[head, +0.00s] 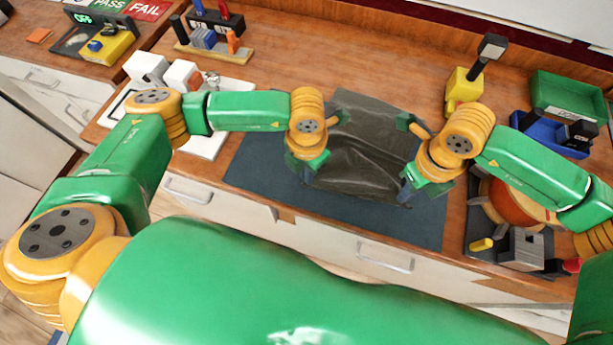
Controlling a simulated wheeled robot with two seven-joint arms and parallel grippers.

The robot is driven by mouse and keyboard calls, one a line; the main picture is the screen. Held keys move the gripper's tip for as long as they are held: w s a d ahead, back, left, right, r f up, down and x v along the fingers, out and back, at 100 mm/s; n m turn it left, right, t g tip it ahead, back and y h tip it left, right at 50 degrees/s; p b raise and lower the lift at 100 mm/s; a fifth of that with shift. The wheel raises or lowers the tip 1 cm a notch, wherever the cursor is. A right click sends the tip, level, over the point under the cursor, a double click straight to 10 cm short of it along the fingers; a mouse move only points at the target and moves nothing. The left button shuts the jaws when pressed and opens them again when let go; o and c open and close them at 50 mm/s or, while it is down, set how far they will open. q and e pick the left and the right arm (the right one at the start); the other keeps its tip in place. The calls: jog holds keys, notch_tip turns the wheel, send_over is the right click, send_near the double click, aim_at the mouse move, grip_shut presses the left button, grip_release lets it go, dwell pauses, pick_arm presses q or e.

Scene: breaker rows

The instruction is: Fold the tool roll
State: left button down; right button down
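The tool roll (362,140) is a dark olive-grey cloth. It lies on a dark blue-grey mat (262,165) on the wooden bench, with creases and raised folds across its near part. My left gripper (309,178) is at the roll's near left corner. My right gripper (405,196) is at its near right corner. Both point down at the cloth. The fingertips are small and partly hidden by my wrists, so I cannot tell whether either one grips the cloth. The cloth's side edges are partly covered by my wrists.
A yellow-based device (464,88) stands behind the roll at right. A green bin (567,95) and a blue holder (548,130) are further right. A dark tray (480,235) with parts is at the near right. A wooden tool rack (215,52) is at the back left.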

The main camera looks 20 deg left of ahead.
pick_arm(q)
notch_tip(320, 180, up, 4)
jog(key=shift+w+r, duration=0.15)
jog(key=shift+r, duration=0.05)
pick_arm(e)
jog(key=shift+w, duration=0.1)
pick_arm(q)
jog(key=shift+r, duration=0.3)
